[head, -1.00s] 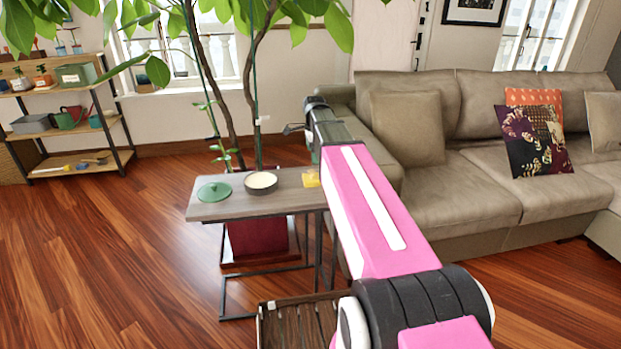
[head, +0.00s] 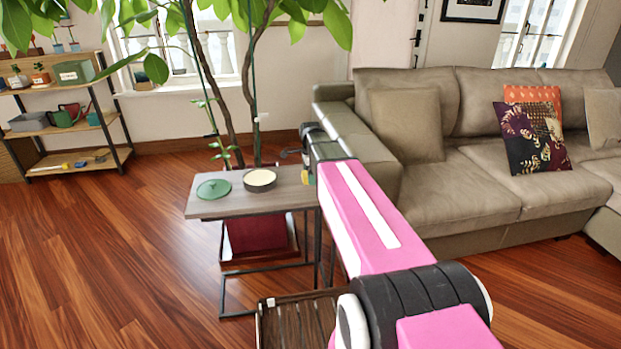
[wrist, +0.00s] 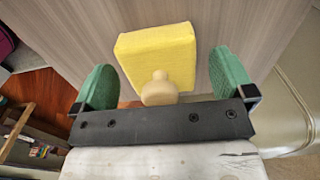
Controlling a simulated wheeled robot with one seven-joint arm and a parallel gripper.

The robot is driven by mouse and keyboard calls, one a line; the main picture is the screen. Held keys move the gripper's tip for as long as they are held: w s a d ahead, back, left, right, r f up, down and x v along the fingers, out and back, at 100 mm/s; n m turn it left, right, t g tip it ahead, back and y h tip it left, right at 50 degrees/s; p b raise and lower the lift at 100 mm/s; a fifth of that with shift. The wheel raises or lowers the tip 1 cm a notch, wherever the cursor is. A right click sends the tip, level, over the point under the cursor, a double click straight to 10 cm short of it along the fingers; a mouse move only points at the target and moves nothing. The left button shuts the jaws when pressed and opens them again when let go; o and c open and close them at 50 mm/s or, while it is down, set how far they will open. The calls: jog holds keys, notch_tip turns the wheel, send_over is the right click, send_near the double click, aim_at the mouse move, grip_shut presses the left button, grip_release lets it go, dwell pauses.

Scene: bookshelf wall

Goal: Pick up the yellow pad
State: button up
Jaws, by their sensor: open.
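The yellow pad (wrist: 160,55) lies on the wood-grain side table top in the wrist view, with a pale knob on its near side. My gripper (wrist: 163,85) is open, with one green finger pad to the left of the yellow pad and one to the right. Gaps show between the fingers and the pad, so I see no grip on it. In the head view my arm reaches to the right end of the side table (head: 230,203), and only a sliver of the pad may show there, mostly hidden behind my gripper.
A green lid (head: 213,189) and a dark round dish with pale contents (head: 260,180) stand on the table left of my gripper. A grey-beige sofa (head: 460,200) stands close on the right. A leafy plant rises behind the table. The floor at left is clear.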

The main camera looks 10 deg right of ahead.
jog(key=c, duration=1)
jog(key=shift+r, duration=0.5)
notch_tip(320, 180, up, 4)
jog(key=shift+s+a+f, duration=0.1)
jog(key=shift+a+f, duration=0.05)
jog(key=shift+f, duration=0.1)
jog(key=s+a+r, duration=0.2)
jog(key=a, duration=0.1)
jog(key=s+a+r, duration=0.2)
jog(key=a, duration=0.1)
jog(key=s+a+r, duration=0.1)
jog(key=a+r, duration=0.1)
jog(key=a, duration=0.1)
jog(key=shift+s+a+r, duration=0.2)
jog(key=shift+s+a, duration=0.15)
jog(key=shift+s, duration=0.05)
jog(key=shift+o, duration=0.6)
